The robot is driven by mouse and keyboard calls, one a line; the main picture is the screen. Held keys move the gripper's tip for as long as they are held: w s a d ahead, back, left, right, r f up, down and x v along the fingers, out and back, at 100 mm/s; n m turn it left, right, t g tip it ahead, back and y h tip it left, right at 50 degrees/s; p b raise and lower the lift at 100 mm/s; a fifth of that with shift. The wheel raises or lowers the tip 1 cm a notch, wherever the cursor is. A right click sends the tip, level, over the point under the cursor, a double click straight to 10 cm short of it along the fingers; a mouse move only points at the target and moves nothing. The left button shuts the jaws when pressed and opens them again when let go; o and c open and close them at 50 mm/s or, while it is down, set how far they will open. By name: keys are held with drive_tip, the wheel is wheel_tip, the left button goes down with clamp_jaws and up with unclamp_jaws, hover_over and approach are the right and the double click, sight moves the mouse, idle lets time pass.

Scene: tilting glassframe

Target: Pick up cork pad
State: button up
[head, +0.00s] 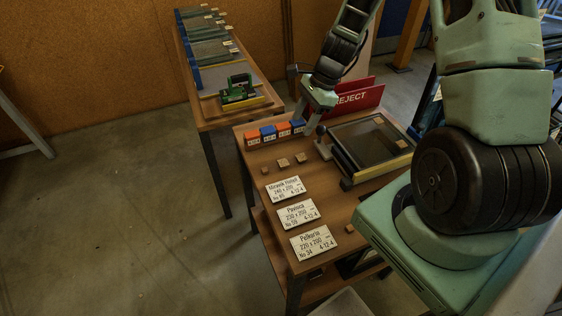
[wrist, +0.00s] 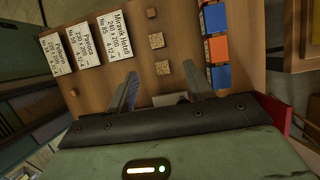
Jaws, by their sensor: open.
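Several small square cork pads lie on the wooden table. In the head view one cork pad (head: 283,162) is in front of the coloured blocks, a second (head: 300,158) is to its right, a third (head: 265,170) to its left, and another (head: 349,228) near the right edge. In the wrist view, pads show beyond the fingers, the nearest (wrist: 162,68) between them in the picture, others at mid-table (wrist: 156,41) and farther off (wrist: 151,13). My gripper (head: 308,117) is open and empty above the back of the table; its fingers show in the wrist view (wrist: 161,82).
Orange and blue blocks (head: 268,133) stand in a row at the back left. White label cards (head: 290,212) line the front. A glass frame fixture (head: 372,146) is at right, with a red REJECT bin (head: 357,98) behind. Another table (head: 234,100) stands beyond.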

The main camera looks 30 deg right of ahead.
drive_tip(key=p, duration=0.1)
approach(284, 162)
drive_tip(key=shift+w+a+f, duration=0.2)
drive_tip(key=shift+f, duration=0.3)
drive_tip(key=shift+w+a+f, duration=0.2)
drive_tip(key=shift+f, duration=0.25)
drive_tip(key=x, duration=0.1)
drive_tip(key=p+x, duration=0.1)
drive_tip(key=x, duration=0.2)
drive_tip(key=shift+s+a+f+p, duration=0.15)
drive_tip(key=shift+s+a+p, duration=0.05)
drive_tip(key=shift+s+p, duration=0.2)
drive_tip(key=shift+w+a+f, duration=0.1)
drive_tip(key=shift+w+f, duration=0.05)
drive_tip(key=shift+f, duration=0.2)
drive_tip(key=shift+f, duration=0.25)
drive_tip(key=shift+c, duration=0.3)
drive_tip(key=c, duration=1)
drive_tip(key=shift+c, duration=0.2)
